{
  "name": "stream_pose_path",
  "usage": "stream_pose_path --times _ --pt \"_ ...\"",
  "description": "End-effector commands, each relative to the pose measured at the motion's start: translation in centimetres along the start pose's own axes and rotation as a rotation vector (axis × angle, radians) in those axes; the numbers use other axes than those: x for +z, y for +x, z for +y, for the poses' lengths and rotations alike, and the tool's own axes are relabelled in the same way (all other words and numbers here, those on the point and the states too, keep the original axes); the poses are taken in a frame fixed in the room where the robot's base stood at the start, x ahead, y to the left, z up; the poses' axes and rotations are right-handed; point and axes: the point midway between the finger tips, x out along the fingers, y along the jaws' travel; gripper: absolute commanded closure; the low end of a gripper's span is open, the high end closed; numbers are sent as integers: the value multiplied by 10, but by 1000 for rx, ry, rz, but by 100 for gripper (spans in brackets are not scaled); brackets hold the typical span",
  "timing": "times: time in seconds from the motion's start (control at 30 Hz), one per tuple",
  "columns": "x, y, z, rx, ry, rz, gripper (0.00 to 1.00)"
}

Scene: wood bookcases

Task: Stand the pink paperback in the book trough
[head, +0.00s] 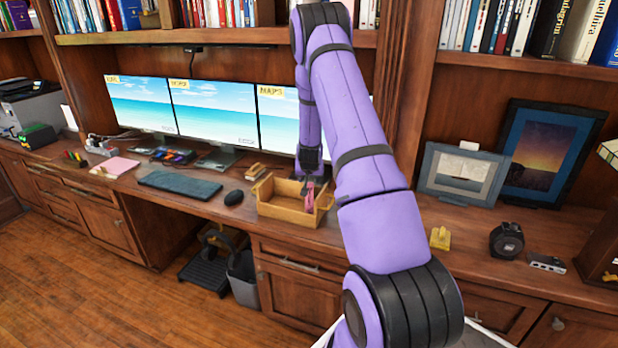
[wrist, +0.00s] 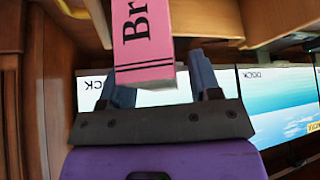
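The book trough (head: 277,211) is a light wooden open box on the desk, right of the mouse. The pink paperback (head: 309,200) is upright at the trough's right end, its lower part inside the box. In the wrist view the paperback (wrist: 146,45) shows its pink spine with dark letters. My gripper (head: 311,181) points down over it. In the wrist view my gripper (wrist: 162,75) has its fingers apart; a gap shows between the book and the right finger, and the book hides part of the left finger. Whether the book rests on the trough floor is hidden.
A mouse (head: 234,197) and keyboard (head: 180,184) lie left of the trough. Monitors (head: 215,108) stand behind. A yellow object (head: 440,238) and picture frames (head: 462,173) are to the right. A shelf of books hangs above. Clear desk lies just right of the trough.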

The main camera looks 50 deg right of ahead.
Motion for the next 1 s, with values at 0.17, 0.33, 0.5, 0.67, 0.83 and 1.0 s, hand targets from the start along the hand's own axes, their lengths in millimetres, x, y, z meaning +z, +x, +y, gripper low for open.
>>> stream_pose_path --times 0.17,0.33,0.5,0.67,0.83,1.0 --pt "0 0 0 0 0 0 43" --pt "-2 -8 0 0 0 1 43" --pt "-2 -32 0 -1 0 1 43" --pt "-2 -61 -1 -1 -1 2 43" --pt "-2 -91 -1 -1 -2 1 43" --pt "-2 -111 0 0 -1 1 43"
